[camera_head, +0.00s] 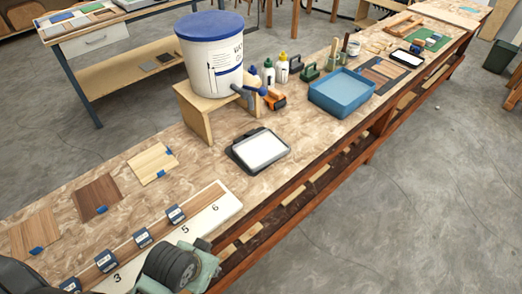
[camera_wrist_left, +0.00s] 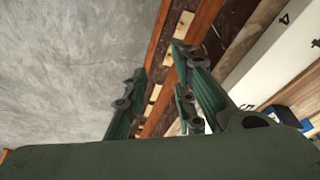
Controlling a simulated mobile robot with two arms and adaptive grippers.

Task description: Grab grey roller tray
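A shallow tray with a dark grey rim and a white inside (camera_head: 259,149) lies on the workbench in the middle of the head view. It best fits the grey roller tray, though I cannot tell for certain. My left gripper (camera_wrist_left: 160,62) shows in the left wrist view with its green fingers apart and nothing between them. It is over the bench's front edge, near the numbered board, well short of the tray. Part of my arm shows at the bottom of the head view. My right gripper is not in view.
A white bucket with a blue lid (camera_head: 210,55) stands on a small wooden stand (camera_head: 197,113) behind the tray. A blue tray (camera_head: 343,92) and several bottles are farther along. A white numbered board (camera_head: 206,212) with blue-labelled blocks lies in front. Bare bench surrounds the dark-rimmed tray.

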